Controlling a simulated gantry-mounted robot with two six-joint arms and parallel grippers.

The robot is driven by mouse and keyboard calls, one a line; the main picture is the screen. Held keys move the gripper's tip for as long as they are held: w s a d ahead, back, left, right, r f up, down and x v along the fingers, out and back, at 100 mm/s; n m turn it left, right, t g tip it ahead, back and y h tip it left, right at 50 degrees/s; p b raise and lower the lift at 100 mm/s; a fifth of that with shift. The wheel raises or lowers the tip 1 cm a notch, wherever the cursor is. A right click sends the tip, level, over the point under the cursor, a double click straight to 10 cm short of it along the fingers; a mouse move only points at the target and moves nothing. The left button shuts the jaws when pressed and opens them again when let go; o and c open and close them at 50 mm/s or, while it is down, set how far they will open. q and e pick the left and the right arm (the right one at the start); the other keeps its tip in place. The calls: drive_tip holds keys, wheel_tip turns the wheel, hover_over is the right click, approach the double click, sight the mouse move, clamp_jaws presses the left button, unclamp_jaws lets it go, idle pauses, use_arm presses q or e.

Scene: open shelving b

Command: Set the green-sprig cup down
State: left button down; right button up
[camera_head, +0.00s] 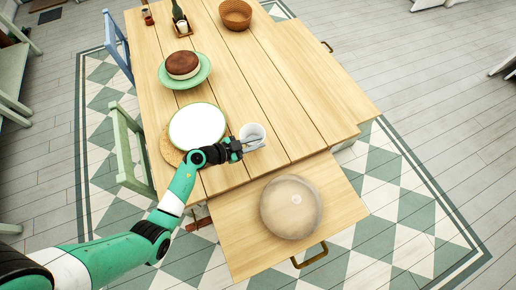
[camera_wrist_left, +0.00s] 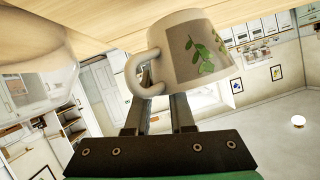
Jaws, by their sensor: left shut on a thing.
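The green-sprig cup (camera_head: 252,133) is white and sits at the near part of the wooden table (camera_head: 290,75), right of a white plate. In the left wrist view the cup (camera_wrist_left: 192,50) shows its green leaf print and a handle on its left side. My left gripper (camera_head: 241,148) is shut on the cup, with its fingers (camera_wrist_left: 160,105) at the handle and lower body. I cannot tell whether the cup touches the table. My right gripper is in neither view.
A translucent round dome (camera_head: 291,207) stands on the lower pull-out board (camera_head: 235,225). A cake (camera_head: 182,65) on a green stand and a wicker basket (camera_head: 235,14) are farther back. Bare wood lies right of the cup.

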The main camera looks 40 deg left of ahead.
use_arm(q)
drive_tip(key=f+b, duration=0.1)
drive_tip(key=b, duration=0.1)
drive_tip(key=w+f+b, duration=0.1)
drive_tip(key=f, duration=0.1)
drive_tip(key=shift+f+b, duration=0.3)
drive_tip(key=shift+b, duration=0.1)
drive_tip(key=shift+s+f+b, duration=0.1)
drive_tip(key=shift+f+b, duration=0.2)
drive_tip(key=shift+r, duration=0.15)
drive_tip(key=c, duration=0.7)
unclamp_jaws()
drive_tip(key=shift+c, duration=0.2)
